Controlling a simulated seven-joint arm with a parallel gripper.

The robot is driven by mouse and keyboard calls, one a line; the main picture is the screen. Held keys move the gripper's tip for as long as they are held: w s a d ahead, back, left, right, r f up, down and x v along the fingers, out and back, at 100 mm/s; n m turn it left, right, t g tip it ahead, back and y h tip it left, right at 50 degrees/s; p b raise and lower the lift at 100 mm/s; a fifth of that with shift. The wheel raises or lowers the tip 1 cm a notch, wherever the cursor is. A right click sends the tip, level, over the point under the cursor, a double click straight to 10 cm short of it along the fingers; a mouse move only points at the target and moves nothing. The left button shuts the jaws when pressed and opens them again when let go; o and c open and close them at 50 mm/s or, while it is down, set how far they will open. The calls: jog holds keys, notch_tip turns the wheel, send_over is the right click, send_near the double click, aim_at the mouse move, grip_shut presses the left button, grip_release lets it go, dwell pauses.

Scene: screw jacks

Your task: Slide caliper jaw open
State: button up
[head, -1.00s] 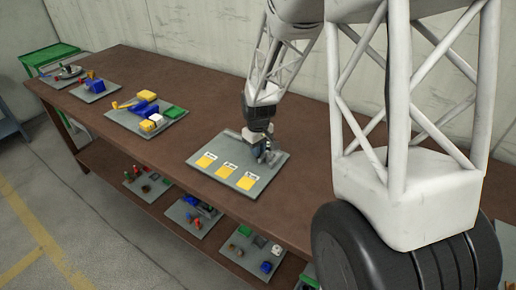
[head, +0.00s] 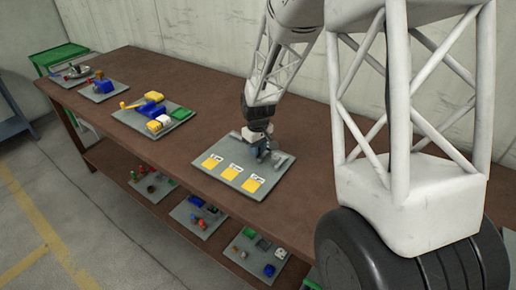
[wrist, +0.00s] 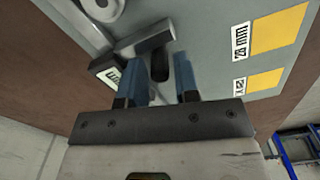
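The caliper is a grey metal bar (wrist: 145,40) on a grey board (wrist: 205,25), with a dark rounded knob (wrist: 158,66) standing out from it. In the wrist view my gripper (wrist: 160,72) has its two blue fingers apart, with the knob between or just beyond their tips. I see gaps on both sides of the knob, and contact cannot be made out. In the head view my gripper (head: 262,152) is low over the board's far part and hides much of the caliper. Yellow patches (wrist: 278,28) with millimetre labels lie on the board.
The board lies on a brown bench (head: 190,115). Boards with coloured parts stand further left, such as one with blue and yellow pieces (head: 152,110). A lower shelf (head: 165,215) holds more boards. A round grey part (wrist: 103,8) is near the caliper.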

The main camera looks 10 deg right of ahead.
jog(key=shift+r, duration=0.15)
jog(key=shift+r, duration=3.75)
jog(key=shift+s+d+r, duration=0.1)
jog(key=shift+s+r, duration=0.2)
jog(key=shift+r, duration=0.05)
jog(key=s+d+r+m+t, duration=0.1)
jog(key=s+r+m, duration=0.1)
jog(key=s+r, duration=0.55)
jog(key=s+d+r+m, duration=0.15)
jog(key=s+r, duration=0.35)
jog(key=s, duration=0.6)
jog(key=s+d+r+m+t, duration=0.1)
jog(key=s+d+m, duration=0.1)
jog(key=s, duration=1.6)
jog(key=shift+s+r+m+t, duration=0.2)
jog(key=shift+r+m+t, duration=0.1)
jog(key=shift+r+m, duration=0.05)
